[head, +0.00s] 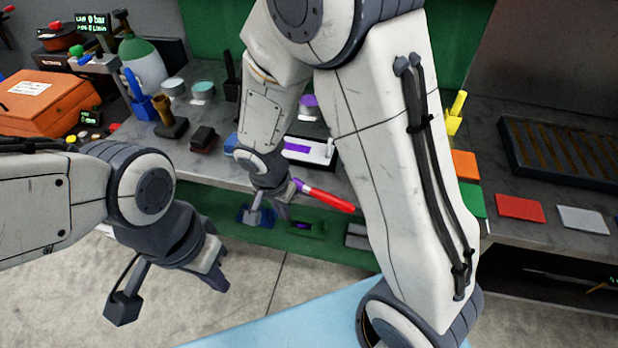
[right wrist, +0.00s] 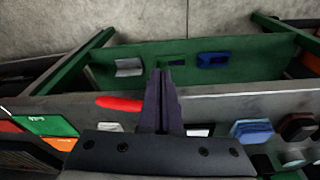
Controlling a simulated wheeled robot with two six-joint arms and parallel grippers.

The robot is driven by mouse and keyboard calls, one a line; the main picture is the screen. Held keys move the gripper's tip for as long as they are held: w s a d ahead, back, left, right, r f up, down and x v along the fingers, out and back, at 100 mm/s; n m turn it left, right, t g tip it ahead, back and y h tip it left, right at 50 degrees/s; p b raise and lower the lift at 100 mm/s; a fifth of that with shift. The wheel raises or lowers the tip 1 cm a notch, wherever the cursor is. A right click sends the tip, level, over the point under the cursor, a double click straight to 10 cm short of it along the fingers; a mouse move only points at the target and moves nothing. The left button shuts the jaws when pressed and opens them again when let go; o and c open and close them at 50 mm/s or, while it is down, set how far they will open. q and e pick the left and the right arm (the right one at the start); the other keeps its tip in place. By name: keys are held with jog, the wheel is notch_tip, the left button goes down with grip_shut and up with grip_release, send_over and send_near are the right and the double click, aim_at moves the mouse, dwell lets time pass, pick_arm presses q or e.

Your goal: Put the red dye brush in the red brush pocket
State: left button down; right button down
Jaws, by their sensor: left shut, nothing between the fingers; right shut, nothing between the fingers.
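The red dye brush (head: 328,197) lies near the front edge of the grey counter, red end towards the right, with a pale band and a purple part at its left end. Its red part shows left of the fingers in the right wrist view (right wrist: 119,103). My right gripper (head: 283,208) is shut and empty, just left of the brush; its fingers (right wrist: 160,98) hide part of what is behind them. My left gripper (head: 219,280) is shut and empty, low at the left, in front of the counter. I cannot make out a red brush pocket for certain.
A green lower shelf (head: 335,250) holds a blue item (head: 252,214) and a grey block (head: 357,236). A white box with a purple label (head: 318,151) stands behind the brush. A red tile (head: 520,208) and a slatted dark tray (head: 565,150) are at the right.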

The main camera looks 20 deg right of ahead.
notch_tip(320, 180, down, 2)
jog(key=w+m, duration=0.1)
jog(key=p, duration=0.7)
send_near(315, 190)
jog(key=shift+m, duration=0.3)
jog(key=f, duration=0.1)
jog(key=d+f, duration=0.1)
jog(key=f, duration=0.1)
jog(key=w+f, duration=0.1)
jog(key=f, duration=0.1)
jog(key=shift+w+d, duration=0.1)
jog(key=shift+d, duration=0.05)
notch_tip(315, 190, down, 2)
jog(key=shift+f+b, duration=0.1)
jog(key=shift+b, duration=0.65)
jog(key=shift+s+a+f, duration=0.1)
jog(key=shift+s+a, duration=0.1)
jog(key=shift+s, duration=0.05)
